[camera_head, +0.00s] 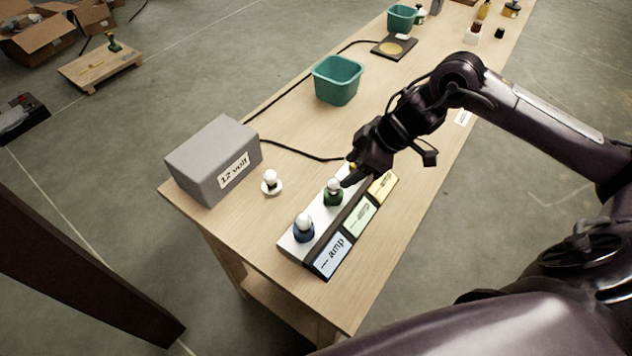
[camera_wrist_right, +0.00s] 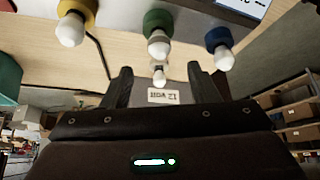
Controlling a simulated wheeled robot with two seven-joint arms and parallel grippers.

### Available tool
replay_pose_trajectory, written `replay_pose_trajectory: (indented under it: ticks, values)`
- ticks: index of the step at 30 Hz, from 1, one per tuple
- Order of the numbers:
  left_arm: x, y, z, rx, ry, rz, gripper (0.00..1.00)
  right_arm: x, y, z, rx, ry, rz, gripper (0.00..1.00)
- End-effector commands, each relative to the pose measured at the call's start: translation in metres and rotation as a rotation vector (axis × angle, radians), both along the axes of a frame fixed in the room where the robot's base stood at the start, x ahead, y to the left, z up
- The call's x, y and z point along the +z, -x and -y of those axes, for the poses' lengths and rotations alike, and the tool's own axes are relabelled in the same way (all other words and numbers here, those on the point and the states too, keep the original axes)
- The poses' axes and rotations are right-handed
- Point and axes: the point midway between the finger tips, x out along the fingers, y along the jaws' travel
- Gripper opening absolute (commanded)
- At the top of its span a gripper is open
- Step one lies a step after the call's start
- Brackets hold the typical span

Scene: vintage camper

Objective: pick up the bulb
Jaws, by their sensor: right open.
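White bulbs stand in coloured sockets on a strip with "amp" labels (camera_head: 314,247). One bulb is in a blue socket (camera_head: 303,231), one in a green socket (camera_head: 333,194). A yellow socket (camera_wrist_right: 76,10) with a bulb shows in the right wrist view; in the head view my right gripper (camera_head: 352,177) mostly hides it. Another small white bulb (camera_head: 270,177) sits on a white base on the table, left of the strip. My right gripper is open, above the strip by the green and yellow sockets, with nothing visible between its fingers. My left gripper is out of view.
A grey "12 volt" box (camera_head: 212,160) stands at the table's left edge. A teal bin (camera_head: 337,82) and a black cable lie farther back. Another teal bin (camera_head: 401,18) and small bottles are at the far end.

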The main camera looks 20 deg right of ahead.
Motion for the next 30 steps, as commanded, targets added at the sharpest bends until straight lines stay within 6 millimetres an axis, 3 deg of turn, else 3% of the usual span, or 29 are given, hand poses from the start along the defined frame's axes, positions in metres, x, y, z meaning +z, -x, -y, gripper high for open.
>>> replay_pose_trajectory:
  ticks: [11, 16, 24, 30]
  values:
    - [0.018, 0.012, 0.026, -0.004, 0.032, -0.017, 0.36, -0.040, -0.014, -0.020, -0.001, -0.002, -0.005, 0.54]
    - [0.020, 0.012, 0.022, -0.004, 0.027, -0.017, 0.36, -0.059, -0.021, -0.027, -0.001, -0.002, -0.002, 0.54]
    - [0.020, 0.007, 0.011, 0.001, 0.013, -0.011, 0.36, -0.063, -0.022, -0.028, 0.000, 0.001, 0.000, 0.54]
    - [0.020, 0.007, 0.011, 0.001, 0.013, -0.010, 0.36, -0.062, -0.022, -0.028, 0.000, 0.001, -0.001, 0.28]
